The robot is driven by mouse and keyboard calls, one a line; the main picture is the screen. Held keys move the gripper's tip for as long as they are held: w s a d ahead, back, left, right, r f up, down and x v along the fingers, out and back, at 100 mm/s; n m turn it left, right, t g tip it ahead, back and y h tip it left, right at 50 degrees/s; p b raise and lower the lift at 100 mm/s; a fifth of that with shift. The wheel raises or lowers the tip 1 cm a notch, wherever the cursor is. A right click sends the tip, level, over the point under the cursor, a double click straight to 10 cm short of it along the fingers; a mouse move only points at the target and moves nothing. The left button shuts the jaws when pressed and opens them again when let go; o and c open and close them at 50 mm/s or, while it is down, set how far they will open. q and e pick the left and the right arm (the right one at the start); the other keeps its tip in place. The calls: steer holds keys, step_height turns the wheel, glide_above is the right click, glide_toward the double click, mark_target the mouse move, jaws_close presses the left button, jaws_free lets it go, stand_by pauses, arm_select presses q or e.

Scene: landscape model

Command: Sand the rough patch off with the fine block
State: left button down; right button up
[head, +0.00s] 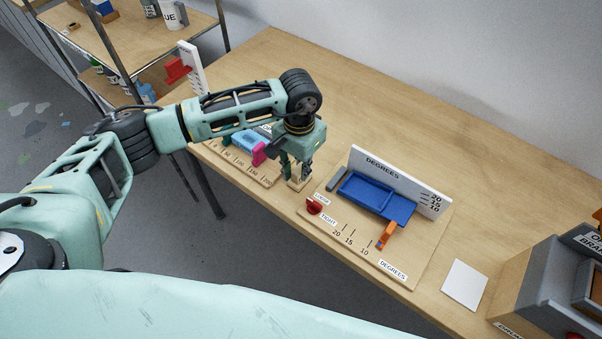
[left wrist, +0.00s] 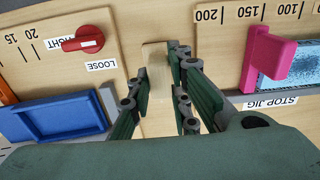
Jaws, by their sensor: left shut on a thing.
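My left gripper (head: 298,172) is low at the table's front edge, between two wooden fixture boards. In the left wrist view its fingers are shut on a pale wooden block (left wrist: 154,75). The block's lower end shows below the fingers in the head view (head: 298,184); whether it touches the table is unclear. I see no label on it, so I cannot tell whether it is the fine block. No rough patch can be made out. My right gripper is not in view.
Right of the gripper is a degrees board (head: 407,262) with a blue tray (head: 365,192), red knob (head: 314,206) and orange pointer (head: 387,236). Left is a stop jig with a pink stop (head: 259,153). A white card (head: 465,284) and grey box (head: 540,285) lie right. The table's back is clear.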

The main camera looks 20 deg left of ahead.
arm_select(q)
steer(key=shift+r+p, duration=1.2)
steer(key=shift+r, duration=1.8)
steer(key=shift+r, duration=0.1)
